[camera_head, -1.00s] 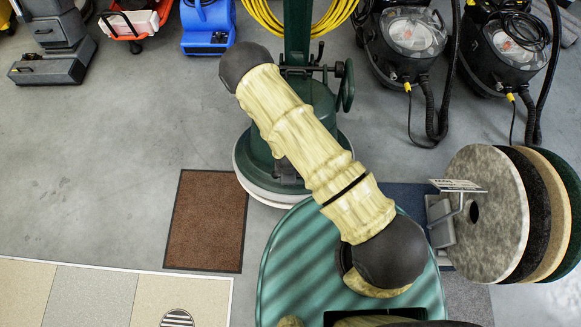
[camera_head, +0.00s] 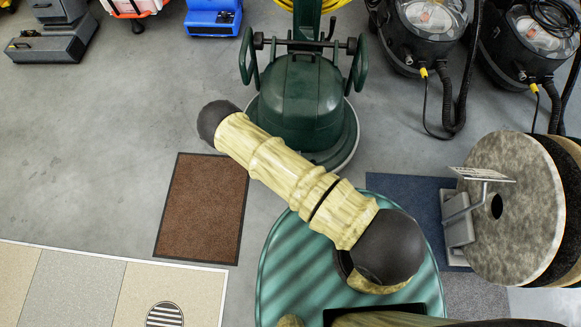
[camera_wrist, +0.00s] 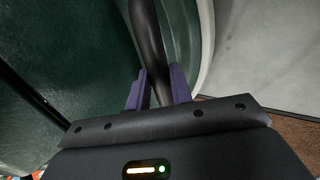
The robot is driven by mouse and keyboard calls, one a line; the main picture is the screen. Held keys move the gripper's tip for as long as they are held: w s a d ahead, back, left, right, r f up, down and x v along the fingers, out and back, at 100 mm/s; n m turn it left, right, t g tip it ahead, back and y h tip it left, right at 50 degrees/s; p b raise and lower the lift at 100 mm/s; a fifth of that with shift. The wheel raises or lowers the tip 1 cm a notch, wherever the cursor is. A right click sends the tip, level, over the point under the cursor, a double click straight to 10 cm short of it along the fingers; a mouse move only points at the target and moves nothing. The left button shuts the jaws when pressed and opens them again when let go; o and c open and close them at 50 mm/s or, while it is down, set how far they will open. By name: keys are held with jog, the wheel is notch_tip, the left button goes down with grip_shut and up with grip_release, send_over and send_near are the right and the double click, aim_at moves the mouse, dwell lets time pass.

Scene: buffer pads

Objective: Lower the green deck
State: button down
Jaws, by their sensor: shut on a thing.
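The green deck (camera_head: 300,95) is the rounded dark green body of a floor machine at the top middle of the head view. It has a pale rim at its base and a loop handle on each side. In the wrist view its dark green surface (camera_wrist: 75,70) fills the left, with the pale curved rim (camera_wrist: 207,50) to the right. My gripper (camera_wrist: 160,80) has purple fingers shut on a dark bar (camera_wrist: 146,30) running up between them. The bar's far end is out of view. The head view does not show my gripper.
A brown mat (camera_head: 203,205) lies left of my arm. Black vacuum machines (camera_head: 428,30) stand at the upper right. A rack of round pads (camera_head: 508,220) stands at the right. Grey floor (camera_head: 120,110) is clear on the left.

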jog(key=shift+s+a+f, duration=0.1)
jog(key=shift+s+f, duration=0.25)
jog(key=shift+f, duration=0.5)
jog(key=c, duration=1.3)
grip_release()
jog(key=shift+f, duration=0.1)
jog(key=shift+o, duration=0.2)
jog(key=shift+w, duration=0.15)
jog(key=shift+r, duration=0.2)
jog(key=shift+s+r, duration=0.2)
jog(key=shift+r, duration=0.4)
jog(key=p+v, duration=0.6)
jog(key=v, duration=1)
jog(key=shift+p, duration=0.4)
